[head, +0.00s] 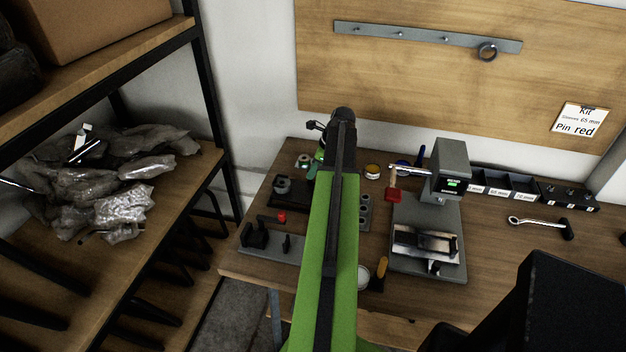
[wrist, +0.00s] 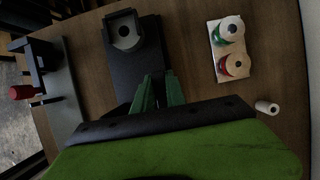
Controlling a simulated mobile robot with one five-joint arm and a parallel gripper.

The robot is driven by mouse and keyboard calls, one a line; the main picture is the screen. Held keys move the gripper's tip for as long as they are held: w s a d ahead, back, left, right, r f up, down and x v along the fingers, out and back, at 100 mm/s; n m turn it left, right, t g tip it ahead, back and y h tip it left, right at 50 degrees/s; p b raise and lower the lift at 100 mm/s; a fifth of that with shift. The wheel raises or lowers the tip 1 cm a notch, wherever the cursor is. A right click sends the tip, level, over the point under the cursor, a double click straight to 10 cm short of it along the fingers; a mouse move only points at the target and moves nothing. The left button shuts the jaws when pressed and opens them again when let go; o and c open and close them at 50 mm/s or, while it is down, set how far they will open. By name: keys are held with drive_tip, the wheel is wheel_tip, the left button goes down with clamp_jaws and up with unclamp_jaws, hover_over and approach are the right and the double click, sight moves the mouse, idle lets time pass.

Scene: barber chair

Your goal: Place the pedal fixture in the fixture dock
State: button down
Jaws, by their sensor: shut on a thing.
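The pedal fixture (wrist: 138,62) looks like a dark flat plate with a black U-shaped holder around a grey disc at its far end. It shows in the head view (head: 291,200), left of my green arm. My gripper (wrist: 160,90) is shut on its near end, between two green fingers; the exact contact is dark and partly hidden. What appears to be the fixture dock is a grey plate (head: 268,243) with black upright brackets and a red knob. It lies at the front left of the bench and shows at the left of the wrist view (wrist: 66,112).
A white tray with green and red spools (wrist: 231,48) lies right of the fixture, near a small white roll (wrist: 267,107). A grey press (head: 430,225) stands right of my arm. A shelf with wrapped bags (head: 115,185) stands left, across a gap from the bench.

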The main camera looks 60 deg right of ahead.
wheel_tip(320, 180, down, 3)
drive_tip(key=shift+b, duration=0.85)
drive_tip(key=shift+r, duration=0.2)
drive_tip(key=shift+f, duration=0.2)
drive_tip(key=c, duration=1.4)
unclamp_jaws()
drive_tip(key=shift+o, duration=0.2)
drive_tip(key=shift+r, duration=0.1)
drive_tip(key=shift+s+r+p, duration=0.1)
drive_tip(key=shift+r+p, duration=0.4)
drive_tip(key=shift+p, duration=0.15)
drive_tip(key=p+v, duration=1)
drive_tip(key=v, duration=0.1)
drive_tip(key=shift+r, duration=0.2)
